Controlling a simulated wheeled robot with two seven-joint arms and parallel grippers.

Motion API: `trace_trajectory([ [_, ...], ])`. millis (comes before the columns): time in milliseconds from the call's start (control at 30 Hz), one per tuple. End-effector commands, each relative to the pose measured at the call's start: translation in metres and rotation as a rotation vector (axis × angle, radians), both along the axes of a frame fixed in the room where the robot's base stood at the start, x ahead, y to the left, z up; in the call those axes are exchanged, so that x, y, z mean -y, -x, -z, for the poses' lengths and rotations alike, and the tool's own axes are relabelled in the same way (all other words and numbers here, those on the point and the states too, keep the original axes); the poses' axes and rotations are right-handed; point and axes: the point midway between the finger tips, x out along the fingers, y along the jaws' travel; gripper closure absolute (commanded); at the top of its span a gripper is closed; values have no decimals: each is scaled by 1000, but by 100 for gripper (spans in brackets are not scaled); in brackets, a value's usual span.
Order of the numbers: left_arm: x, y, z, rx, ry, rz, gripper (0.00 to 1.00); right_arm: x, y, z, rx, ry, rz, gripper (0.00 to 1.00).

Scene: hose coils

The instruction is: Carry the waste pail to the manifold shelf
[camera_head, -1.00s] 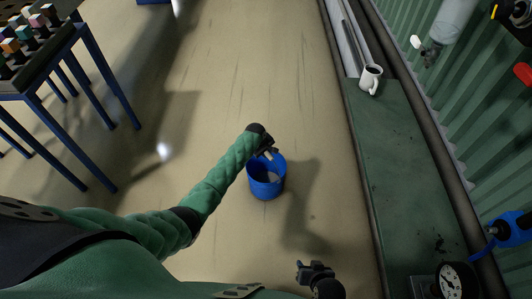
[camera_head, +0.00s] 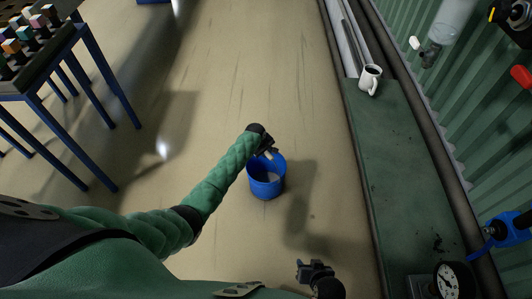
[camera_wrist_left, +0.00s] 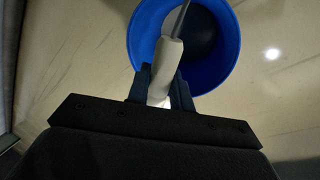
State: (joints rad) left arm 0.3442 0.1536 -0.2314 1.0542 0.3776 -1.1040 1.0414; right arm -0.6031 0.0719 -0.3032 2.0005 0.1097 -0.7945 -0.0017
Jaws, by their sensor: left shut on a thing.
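The blue waste pail (camera_head: 266,185) hangs below my left gripper (camera_head: 268,153) in the middle of the head view. My left gripper is shut on the pail's pale handle grip, which shows in the left wrist view (camera_wrist_left: 165,68) with a thin metal bail running up from it. The pail's open rim (camera_wrist_left: 232,45) lies just beyond the fingers. My right gripper (camera_head: 300,271) is at the bottom of the head view, empty and apart from the pail; its jaw gap is too small to judge. The green manifold shelf (camera_head: 405,170) runs along the right side.
A white mug (camera_head: 370,80) stands at the far end of the shelf, and a round gauge (camera_head: 452,280) at its near end. A blue-legged table (camera_head: 75,75) with coloured items is at upper left. The floor (camera_head: 240,70) between is clear.

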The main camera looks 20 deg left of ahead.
Motion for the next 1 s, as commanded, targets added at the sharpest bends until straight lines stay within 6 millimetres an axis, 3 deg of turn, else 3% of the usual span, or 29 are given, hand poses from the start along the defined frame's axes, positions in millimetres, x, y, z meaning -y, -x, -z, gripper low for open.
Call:
trace_trajectory([
  [1000, 0, -1, 7, 2, 0, 0, 100, 0, 0, 4, 0, 0, 0, 64],
])
